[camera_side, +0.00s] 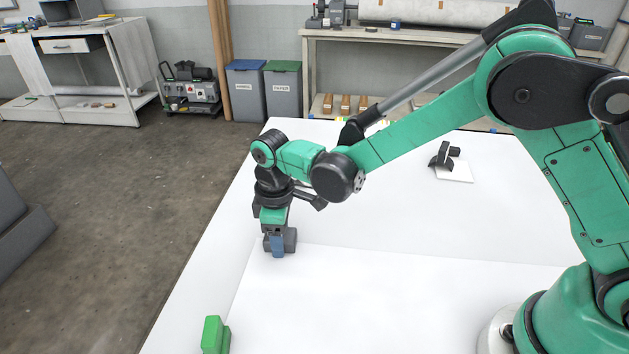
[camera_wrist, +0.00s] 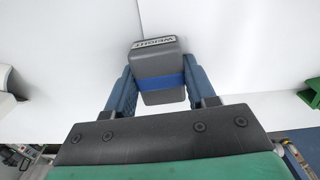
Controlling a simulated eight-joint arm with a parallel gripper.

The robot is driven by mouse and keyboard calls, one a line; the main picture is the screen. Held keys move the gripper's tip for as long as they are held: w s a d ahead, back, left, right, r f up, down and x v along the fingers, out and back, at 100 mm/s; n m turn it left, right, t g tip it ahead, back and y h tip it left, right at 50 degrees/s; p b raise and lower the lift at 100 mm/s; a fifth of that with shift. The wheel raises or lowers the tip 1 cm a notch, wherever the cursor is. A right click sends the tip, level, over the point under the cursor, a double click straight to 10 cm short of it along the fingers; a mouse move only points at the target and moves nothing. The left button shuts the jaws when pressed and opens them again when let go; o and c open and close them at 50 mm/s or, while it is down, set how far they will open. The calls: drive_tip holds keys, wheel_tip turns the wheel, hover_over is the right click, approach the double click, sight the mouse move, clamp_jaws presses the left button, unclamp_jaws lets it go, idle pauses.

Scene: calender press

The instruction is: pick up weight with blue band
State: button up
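The weight (camera_wrist: 158,66) is a grey block with a blue band around its middle and a white label reading WEIGHT. In the wrist view it lies between the two blue fingers of my gripper (camera_wrist: 158,85), with no clear gap on either side, so the gripper looks shut on it. In the side view my gripper (camera_side: 278,246) points down at the left part of the white table, and the grey weight (camera_side: 290,240) shows behind the near finger. Whether it touches the table is unclear.
A green block (camera_side: 213,335) stands on the white table (camera_side: 400,300) at the front left. A small black device on a white plate (camera_side: 455,172) is farther back. The table between them is clear. Bins and benches stand beyond the table.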

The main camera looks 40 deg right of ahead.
clamp_jaws()
drive_tip(key=shift+r, duration=0.1)
